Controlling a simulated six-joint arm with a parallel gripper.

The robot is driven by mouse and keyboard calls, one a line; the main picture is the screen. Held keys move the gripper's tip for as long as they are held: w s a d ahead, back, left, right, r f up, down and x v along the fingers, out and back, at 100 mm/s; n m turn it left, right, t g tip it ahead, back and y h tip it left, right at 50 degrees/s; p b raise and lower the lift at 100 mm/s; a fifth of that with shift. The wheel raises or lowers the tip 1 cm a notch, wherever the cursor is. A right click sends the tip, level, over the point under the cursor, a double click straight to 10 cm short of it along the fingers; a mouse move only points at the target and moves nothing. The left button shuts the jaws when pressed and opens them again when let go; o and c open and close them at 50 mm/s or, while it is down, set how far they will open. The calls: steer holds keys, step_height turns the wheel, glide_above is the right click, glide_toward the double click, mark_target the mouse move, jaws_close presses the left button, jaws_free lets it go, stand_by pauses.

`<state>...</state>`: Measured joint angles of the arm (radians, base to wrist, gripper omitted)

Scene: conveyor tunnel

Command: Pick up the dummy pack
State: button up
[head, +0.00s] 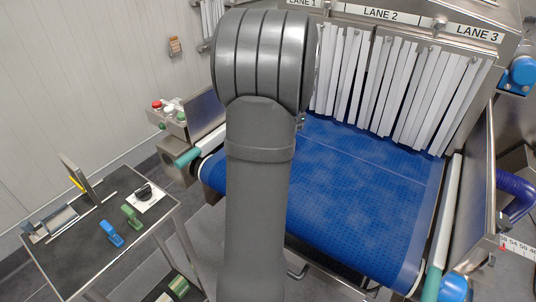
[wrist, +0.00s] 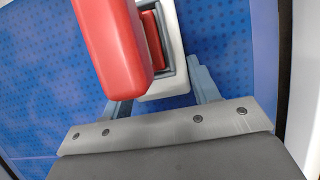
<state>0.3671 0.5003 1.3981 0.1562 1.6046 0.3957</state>
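In the wrist view a large red block (wrist: 115,40) stands close to the camera. Behind it is a pale grey-white body (wrist: 172,50) with a dark-edged opening and more red inside. This appears to be the dummy pack, over the blue belt. My gripper (wrist: 160,98) has its two blue-grey fingers apart, one on each side of the pack. The right finger is close beside the pale body; the left finger's tip is partly hidden by the red block. I see no clear contact. In the head view my arm hides the gripper and the pack.
The blue belt (head: 340,190) runs to white strip curtains (head: 385,85) under lane signs. Metal side rails flank it. A dark side table (head: 88,245) at left holds blue (head: 110,233) and green (head: 131,216) pieces and a black knob. The belt's visible right part is bare.

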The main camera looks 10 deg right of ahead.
steer(key=c, duration=0.7)
steer(key=shift+r, duration=0.1)
steer(key=shift+r, duration=0.8)
step_height(320, 180, up, 3)
steer(key=shift+f, duration=0.2)
steer(key=s+d+r, duration=0.6)
steer(key=s+d, duration=0.2)
steer(key=shift+s+r, duration=0.3)
steer(key=shift+r, duration=0.05)
steer(key=o, duration=0.6)
steer(key=c, duration=0.8)
